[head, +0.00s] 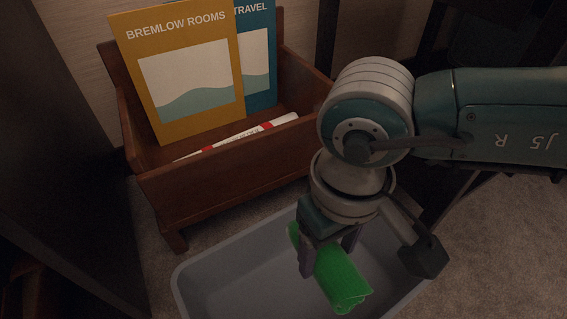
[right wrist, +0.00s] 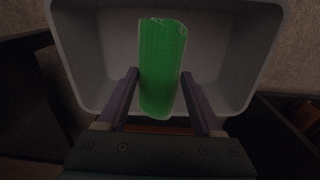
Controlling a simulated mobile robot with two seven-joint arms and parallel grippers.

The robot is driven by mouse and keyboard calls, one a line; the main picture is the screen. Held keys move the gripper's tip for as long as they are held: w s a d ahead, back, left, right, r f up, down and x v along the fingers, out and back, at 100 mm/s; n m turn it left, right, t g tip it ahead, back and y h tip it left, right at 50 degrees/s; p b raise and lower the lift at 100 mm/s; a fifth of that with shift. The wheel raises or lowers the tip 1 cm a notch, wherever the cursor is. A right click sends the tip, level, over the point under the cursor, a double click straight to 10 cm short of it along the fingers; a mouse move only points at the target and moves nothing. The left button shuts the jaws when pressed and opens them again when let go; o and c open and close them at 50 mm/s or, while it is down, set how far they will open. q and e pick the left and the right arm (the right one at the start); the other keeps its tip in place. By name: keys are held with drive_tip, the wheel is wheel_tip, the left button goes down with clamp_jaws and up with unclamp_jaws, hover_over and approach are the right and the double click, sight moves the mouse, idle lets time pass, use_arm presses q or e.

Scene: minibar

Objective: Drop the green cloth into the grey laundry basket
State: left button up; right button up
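The green cloth (head: 338,276) is a rolled, bright green bundle. My right gripper (head: 330,258) points down and is shut on it, with one finger on each side. In the right wrist view the cloth (right wrist: 162,62) lies between the two fingertips (right wrist: 160,76), its far end pointing away from the gripper. The grey laundry basket (head: 225,279) stands on the carpet below, and the cloth is over its opening. The basket (right wrist: 100,60) also fills much of the right wrist view, and its visible inside is empty. My left gripper is out of view.
A brown wooden rack (head: 215,185) stands behind the basket. It holds a yellow "Bremlow Rooms" folder (head: 185,75), a teal travel folder (head: 258,60) and a rolled paper (head: 245,135). Dark furniture (head: 60,170) stands at the left. Bare carpet (head: 490,250) lies at the right.

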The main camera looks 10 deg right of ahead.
drive_tip(key=o, duration=0.4)
wheel_tip(320, 180, up, 10)
drive_tip(key=p, duration=0.7)
